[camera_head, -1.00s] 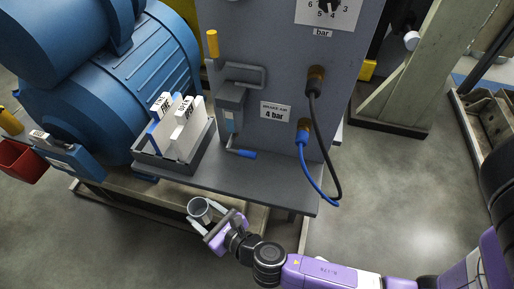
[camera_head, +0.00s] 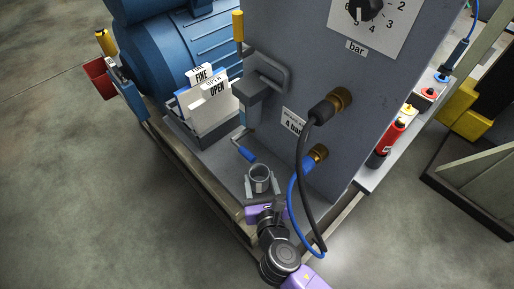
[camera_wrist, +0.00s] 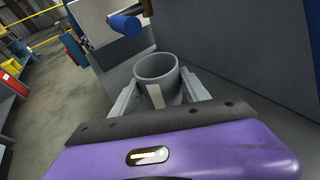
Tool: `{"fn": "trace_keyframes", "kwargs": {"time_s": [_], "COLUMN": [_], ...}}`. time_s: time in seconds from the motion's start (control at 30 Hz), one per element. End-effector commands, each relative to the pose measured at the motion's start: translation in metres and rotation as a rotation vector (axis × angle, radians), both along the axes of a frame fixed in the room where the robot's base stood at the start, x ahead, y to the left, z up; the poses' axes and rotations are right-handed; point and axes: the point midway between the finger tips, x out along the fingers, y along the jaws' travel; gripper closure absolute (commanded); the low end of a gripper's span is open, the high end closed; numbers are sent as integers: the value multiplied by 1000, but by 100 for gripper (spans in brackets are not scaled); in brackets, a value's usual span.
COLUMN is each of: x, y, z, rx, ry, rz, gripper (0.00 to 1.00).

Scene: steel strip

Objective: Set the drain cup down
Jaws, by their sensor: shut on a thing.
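The drain cup (camera_head: 260,180) is a small grey open-topped cylinder. My gripper (camera_head: 262,187) is shut on it, with a finger on each side. In the wrist view the cup (camera_wrist: 158,80) sits upright between the two fingers of my gripper (camera_wrist: 158,97), and a pale strip shows on its front. In the head view the cup appears over the front part of the grey shelf (camera_head: 225,160), close to the cabinet. Its underside is hidden, so I cannot tell whether it touches the shelf.
A blue-handled valve (camera_head: 246,153) is just behind the cup. Black and blue hoses (camera_head: 292,200) hang close to its right. A holder with white labelled cards (camera_head: 210,105) stands at the shelf's left. The grey cabinet (camera_head: 300,75) rises behind.

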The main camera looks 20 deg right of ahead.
Motion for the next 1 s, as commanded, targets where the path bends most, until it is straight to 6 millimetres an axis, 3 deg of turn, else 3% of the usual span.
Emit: {"fn": "trace_keyframes", "kwargs": {"time_s": [0.1,0.3,0.57,0.8,0.87,1.0], "x": [31,72,94,129,126,126], "y": [-9,-20,-26,-37,-35,-35], "z": [3,2,1,1,-12,-16], "rx": [2,1,0,2,0,1], "ry": [-4,-1,-1,-1,2,0], "rz": [-2,0,0,-1,2,2], "gripper": [89,89,89,89,89,89]}}
